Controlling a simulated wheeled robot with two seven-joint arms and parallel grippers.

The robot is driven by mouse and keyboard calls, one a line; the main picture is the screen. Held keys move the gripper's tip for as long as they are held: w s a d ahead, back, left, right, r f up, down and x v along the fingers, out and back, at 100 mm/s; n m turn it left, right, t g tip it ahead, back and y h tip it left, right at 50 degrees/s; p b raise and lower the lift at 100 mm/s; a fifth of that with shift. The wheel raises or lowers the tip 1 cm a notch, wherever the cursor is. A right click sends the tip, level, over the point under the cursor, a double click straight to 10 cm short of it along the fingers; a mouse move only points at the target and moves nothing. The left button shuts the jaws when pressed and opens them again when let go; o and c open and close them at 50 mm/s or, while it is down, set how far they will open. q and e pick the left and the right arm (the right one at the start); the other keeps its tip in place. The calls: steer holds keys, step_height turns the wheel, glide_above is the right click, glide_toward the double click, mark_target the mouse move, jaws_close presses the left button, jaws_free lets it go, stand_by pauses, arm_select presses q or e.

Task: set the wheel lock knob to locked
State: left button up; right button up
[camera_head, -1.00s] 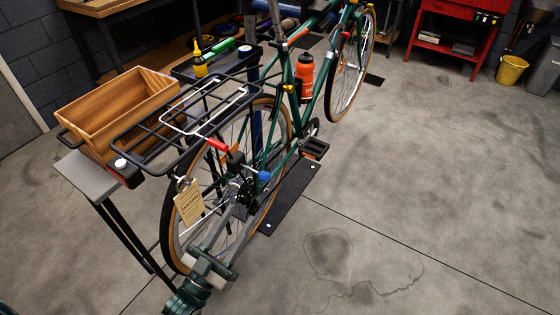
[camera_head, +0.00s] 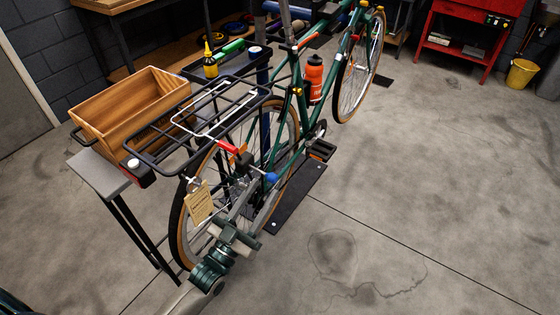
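A green bicycle (camera_head: 296,152) stands upright, its rear wheel (camera_head: 178,222) nearest me. A blue round knob (camera_head: 271,178) sits beside the rear hub; I take it for the wheel lock knob, but its setting cannot be read. A red piece (camera_head: 228,146) shows just under the rear rack. The fingers partly hide the hub.
A tan tag (camera_head: 199,203) hangs beside the rear wheel. The black rear rack (camera_head: 150,142) overhangs the wheel. A wooden crate (camera_head: 128,116) stands on a grey bench (camera_head: 97,172) at left. A black floor plate (camera_head: 296,200) lies under the bike.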

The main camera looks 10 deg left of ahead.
arm_select(q)
steer(key=p+x, duration=0.2)
steer(key=x, duration=0.7)
steer(key=shift+w, duration=0.3)
arm_select(e)
steer(key=shift+g, duration=0.4)
steer(key=shift+s+d+f, duration=0.2)
steer(key=shift+s, duration=0.45)
steer(key=shift+s+d+f, duration=0.25)
steer(key=shift+s, duration=0.45)
steer(key=shift+s+d+f, duration=0.2)
steer(key=shift+s, duration=0.45)
arm_select(q)
steer(key=shift+d, duration=0.1)
